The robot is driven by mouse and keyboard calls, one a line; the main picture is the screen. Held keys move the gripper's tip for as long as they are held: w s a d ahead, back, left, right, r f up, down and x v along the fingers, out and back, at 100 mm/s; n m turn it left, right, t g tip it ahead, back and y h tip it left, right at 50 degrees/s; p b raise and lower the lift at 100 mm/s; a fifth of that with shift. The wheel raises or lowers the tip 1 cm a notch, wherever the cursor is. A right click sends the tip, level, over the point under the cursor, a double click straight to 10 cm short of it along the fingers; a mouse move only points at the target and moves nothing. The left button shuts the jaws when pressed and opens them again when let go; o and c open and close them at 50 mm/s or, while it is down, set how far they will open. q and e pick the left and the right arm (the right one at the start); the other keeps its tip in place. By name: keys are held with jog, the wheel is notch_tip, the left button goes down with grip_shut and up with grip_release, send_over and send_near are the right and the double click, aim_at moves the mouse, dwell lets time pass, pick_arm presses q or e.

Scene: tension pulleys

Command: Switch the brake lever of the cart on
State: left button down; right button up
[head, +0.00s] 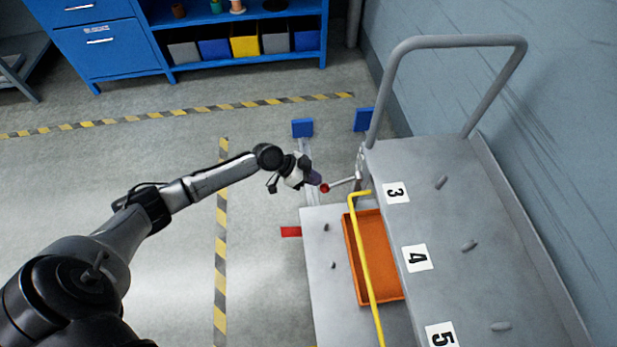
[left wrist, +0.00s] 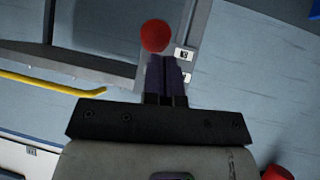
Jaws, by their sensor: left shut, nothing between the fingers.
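The grey cart (head: 440,210) stands at the right in the head view, with a tall grey push handle at its far end. The brake lever (head: 343,182) is a thin grey rod near the cart's far left corner, with a red ball knob at its left end. My left gripper (head: 316,180) is right beside the knob, its fingers shut and empty. In the left wrist view the red knob (left wrist: 155,36) is just beyond the closed dark fingertips (left wrist: 167,62). Whether they touch it I cannot tell. My right gripper is in neither view.
An orange tray (head: 350,242) lies on the cart's lower shelf, with a yellow rail (head: 363,255) above it. Blue shelving (head: 150,45) stands at the back left. A wall (head: 560,120) is close on the right.

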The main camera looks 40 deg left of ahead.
pick_arm(q)
jog(key=shift+f+b, duration=0.4)
jog(key=shift+f, duration=0.35)
jog(key=shift+w, duration=0.1)
jog(key=a+p+v, duration=0.1)
jog(key=p+v, duration=0.4)
jog(key=v, duration=0.8)
jog(key=shift+w+a+f, duration=0.15)
jog(key=shift+w+f, duration=0.05)
jog(key=shift+f, duration=0.05)
